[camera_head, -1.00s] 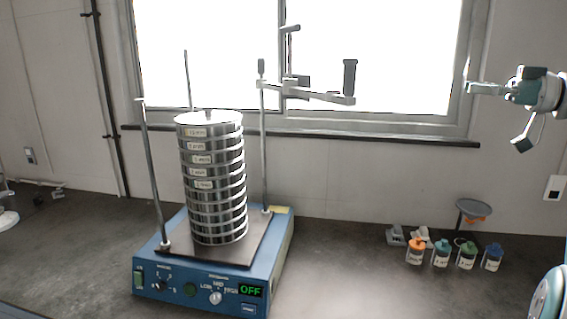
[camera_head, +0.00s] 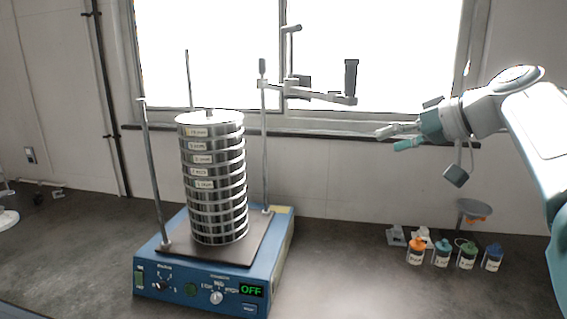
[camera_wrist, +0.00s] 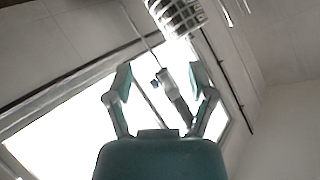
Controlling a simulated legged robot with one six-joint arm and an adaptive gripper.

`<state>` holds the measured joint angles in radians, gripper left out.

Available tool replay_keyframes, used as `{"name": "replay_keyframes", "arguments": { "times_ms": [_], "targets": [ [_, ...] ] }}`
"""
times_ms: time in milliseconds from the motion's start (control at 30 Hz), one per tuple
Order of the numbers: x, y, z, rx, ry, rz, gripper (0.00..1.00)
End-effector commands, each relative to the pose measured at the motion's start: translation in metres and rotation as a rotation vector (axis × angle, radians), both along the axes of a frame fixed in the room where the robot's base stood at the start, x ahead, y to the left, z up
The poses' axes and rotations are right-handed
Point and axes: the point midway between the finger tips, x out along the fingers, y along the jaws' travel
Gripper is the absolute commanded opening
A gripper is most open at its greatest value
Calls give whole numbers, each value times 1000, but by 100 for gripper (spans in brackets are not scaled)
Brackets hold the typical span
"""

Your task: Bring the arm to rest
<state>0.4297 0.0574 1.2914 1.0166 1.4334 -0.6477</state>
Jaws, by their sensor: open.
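My gripper (camera_head: 394,138) is in the air on the right side of the head view, in front of the wall just below the window. It points left toward the sieve shaker and holds nothing. In the wrist view its two fingers (camera_wrist: 165,84) stand apart with a gap between them. My arm comes in from the right edge of the head view, bent at the elbow. The blue sieve shaker (camera_head: 178,289) stands on the bench with its display reading OFF. A stack of sieves (camera_head: 215,180) sits upright on it; the stack also shows at the top of the wrist view (camera_wrist: 176,14).
A clamp bar with a black handle (camera_head: 350,82) stands out from the shaker's right rod, left of my gripper. Several small capped jars (camera_head: 442,253) and a grey dish on a stand (camera_head: 474,208) are on the bench below my arm. The bench between shaker and jars is clear.

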Motion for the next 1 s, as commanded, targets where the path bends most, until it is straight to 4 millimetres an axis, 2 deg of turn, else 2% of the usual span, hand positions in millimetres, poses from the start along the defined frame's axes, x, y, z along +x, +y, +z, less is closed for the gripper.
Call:
{"name": "replay_keyframes", "arguments": {
  "times_ms": [33,100,267,500,700,833,1000],
  "targets": [
    [-13,13,-14,-25,51,-26,71],
    [-30,24,-36,-61,120,-70,71],
    [-75,41,-89,-167,249,-167,71],
    [-153,52,-174,-358,354,-292,71],
    [-213,49,-245,-520,362,-364,71],
    [-236,44,-275,-587,346,-385,71],
    [-244,40,-288,-617,337,-396,71]
  ]
}}
